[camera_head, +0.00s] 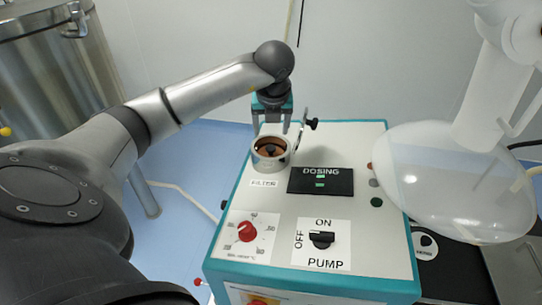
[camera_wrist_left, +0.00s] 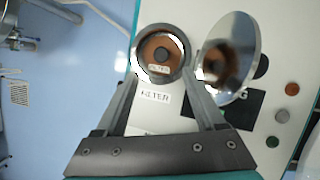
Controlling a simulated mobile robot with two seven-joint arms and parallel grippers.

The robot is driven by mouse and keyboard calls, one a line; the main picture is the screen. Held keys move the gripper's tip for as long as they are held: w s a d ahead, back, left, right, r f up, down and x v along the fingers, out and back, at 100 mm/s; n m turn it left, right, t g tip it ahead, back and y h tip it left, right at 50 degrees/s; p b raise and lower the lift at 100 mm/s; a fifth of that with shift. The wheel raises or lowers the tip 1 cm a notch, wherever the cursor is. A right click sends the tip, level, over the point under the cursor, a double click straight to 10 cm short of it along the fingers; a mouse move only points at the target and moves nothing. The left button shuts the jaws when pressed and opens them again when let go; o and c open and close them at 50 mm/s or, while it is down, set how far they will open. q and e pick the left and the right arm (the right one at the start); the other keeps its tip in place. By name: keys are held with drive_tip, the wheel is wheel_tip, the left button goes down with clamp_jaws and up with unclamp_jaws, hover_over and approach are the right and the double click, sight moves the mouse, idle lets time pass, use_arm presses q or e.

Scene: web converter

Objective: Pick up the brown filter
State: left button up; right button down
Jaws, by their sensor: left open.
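The brown filter (camera_head: 270,151) sits inside a round metal holder (camera_head: 257,163) on top of the white machine, behind the "FILTER" label. In the left wrist view the filter (camera_wrist_left: 153,45) is a brown disc with a dark centre knob. My left gripper (camera_head: 272,128) is above and behind the holder, pointing down. In the left wrist view my left gripper (camera_wrist_left: 161,76) is open, with its two fingers apart and nothing between them; the filter shows just beyond the tips. Whether the fingers touch the holder is unclear. My right gripper is not in view.
A shiny round lid (camera_wrist_left: 243,55) stands open right of the holder, close to one finger. The machine top carries a dosing display (camera_head: 321,181), a red dial (camera_head: 247,231) and a pump switch (camera_head: 321,239). A translucent vessel (camera_head: 440,185) is at the right, a steel drum (camera_head: 50,70) at the left.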

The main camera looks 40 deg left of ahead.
sight(271, 147)
use_arm(q)
drive_tip(key=x, duration=0.9)
drive_tip(key=shift+f+b, duration=0.3)
drive_tip(key=shift+b, duration=0.1)
drive_tip(key=shift+c, duration=0.3)
clamp_jaws()
drive_tip(key=shift+r, duration=0.1)
